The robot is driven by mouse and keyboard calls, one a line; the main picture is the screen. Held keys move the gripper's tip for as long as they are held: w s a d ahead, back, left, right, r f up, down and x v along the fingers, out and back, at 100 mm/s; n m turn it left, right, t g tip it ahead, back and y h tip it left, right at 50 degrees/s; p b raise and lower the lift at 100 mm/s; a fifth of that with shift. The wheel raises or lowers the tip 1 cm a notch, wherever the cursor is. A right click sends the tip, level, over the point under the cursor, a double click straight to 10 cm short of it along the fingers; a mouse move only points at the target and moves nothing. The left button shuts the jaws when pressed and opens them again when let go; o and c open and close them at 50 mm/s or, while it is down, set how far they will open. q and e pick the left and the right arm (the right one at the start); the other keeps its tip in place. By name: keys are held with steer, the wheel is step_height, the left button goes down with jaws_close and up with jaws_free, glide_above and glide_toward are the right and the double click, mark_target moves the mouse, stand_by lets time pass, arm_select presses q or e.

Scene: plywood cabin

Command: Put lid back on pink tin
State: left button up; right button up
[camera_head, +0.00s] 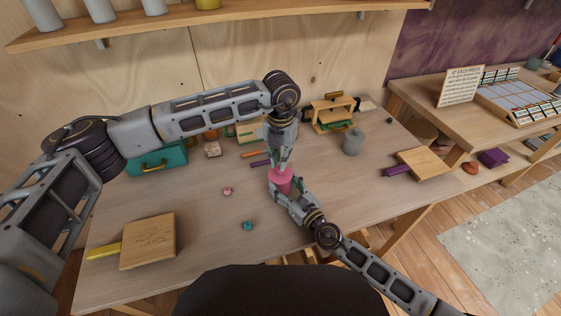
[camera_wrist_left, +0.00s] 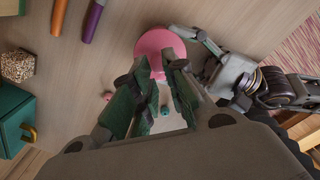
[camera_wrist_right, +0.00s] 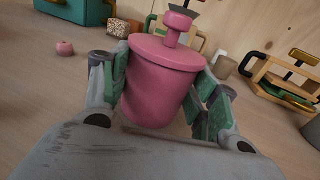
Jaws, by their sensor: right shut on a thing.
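The pink tin (camera_wrist_right: 158,92) stands upright on the table, and my right gripper (camera_wrist_right: 160,108) is shut around its sides. The pink lid (camera_wrist_right: 166,52) with its knob (camera_wrist_right: 178,24) lies across the tin's top, with no clear gap visible. The lid shows from above in the left wrist view (camera_wrist_left: 160,42), and the tin appears in the head view (camera_head: 283,183). My left gripper (camera_wrist_left: 161,68) points down just above the lid. Its fingers are apart near the knob, which is partly hidden.
Orange and purple markers (camera_wrist_left: 92,20), a speckled block (camera_head: 212,149) and a teal case (camera_head: 160,162) lie to the left. Small pink (camera_head: 228,191) and teal (camera_head: 247,225) pieces lie nearby. A grey canister (camera_head: 353,142) stands to the right. The front middle is clear.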

arm_select(q)
steer(key=shift+r, duration=0.9)
arm_select(e)
steer(key=o, duration=1.5)
steer(key=shift+s+d, duration=0.1)
steer(key=shift+v, duration=5.85)
arm_select(q)
steer(key=shift+f+b, duration=0.3)
steer(key=shift+f, duration=0.1)
arm_select(e)
steer(key=shift+f, duration=0.3)
